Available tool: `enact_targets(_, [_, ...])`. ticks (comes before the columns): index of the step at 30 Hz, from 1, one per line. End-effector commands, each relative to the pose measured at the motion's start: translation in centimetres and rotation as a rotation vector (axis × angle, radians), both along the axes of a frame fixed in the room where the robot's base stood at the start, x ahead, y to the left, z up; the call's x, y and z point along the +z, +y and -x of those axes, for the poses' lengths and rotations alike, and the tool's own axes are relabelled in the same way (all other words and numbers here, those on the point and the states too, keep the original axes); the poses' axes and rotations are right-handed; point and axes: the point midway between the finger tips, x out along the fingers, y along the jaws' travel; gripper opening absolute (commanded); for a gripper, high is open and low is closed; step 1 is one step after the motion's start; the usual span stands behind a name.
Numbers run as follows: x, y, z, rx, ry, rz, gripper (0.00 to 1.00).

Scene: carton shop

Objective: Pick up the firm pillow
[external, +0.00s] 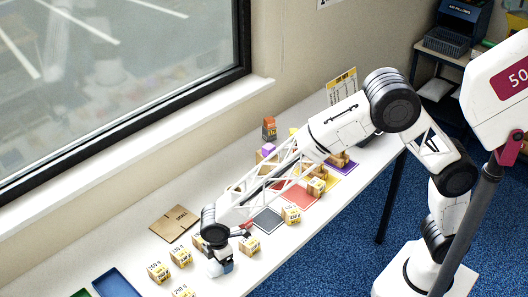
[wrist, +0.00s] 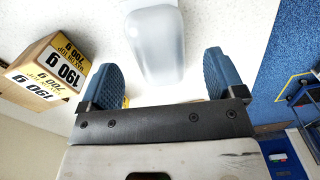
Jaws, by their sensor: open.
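A pale, translucent pillow (wrist: 155,45) with a smooth, full-looking surface lies on the white table in the wrist view. My gripper (wrist: 159,78) is open, with its two blue ribbed fingertips apart. The pillow's near end reaches the gap between the fingers, with space showing on both sides. I cannot tell how firm the pillow is. In the external view my gripper (external: 220,264) is low over the near part of the table, and the pillow is hard to make out there.
A carton marked 190 g (wrist: 48,72) stands close left of the fingers in the wrist view. Several small cartons (external: 181,256) surround my gripper on the table (external: 130,262). A flat brown cardboard sheet (external: 174,223) and a blue tray (external: 117,284) lie left. Blue floor is beyond the edge.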

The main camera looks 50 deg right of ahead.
Motion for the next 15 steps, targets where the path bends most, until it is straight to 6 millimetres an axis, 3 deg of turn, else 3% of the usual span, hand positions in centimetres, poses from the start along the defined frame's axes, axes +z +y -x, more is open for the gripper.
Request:
enact_targets(6, [-2.2,0.0,0.0,0.000,0.000,0.001,0.88])
enact_targets(15, [-2.7,0.0,0.0,0.000,0.000,0.000,0.88])
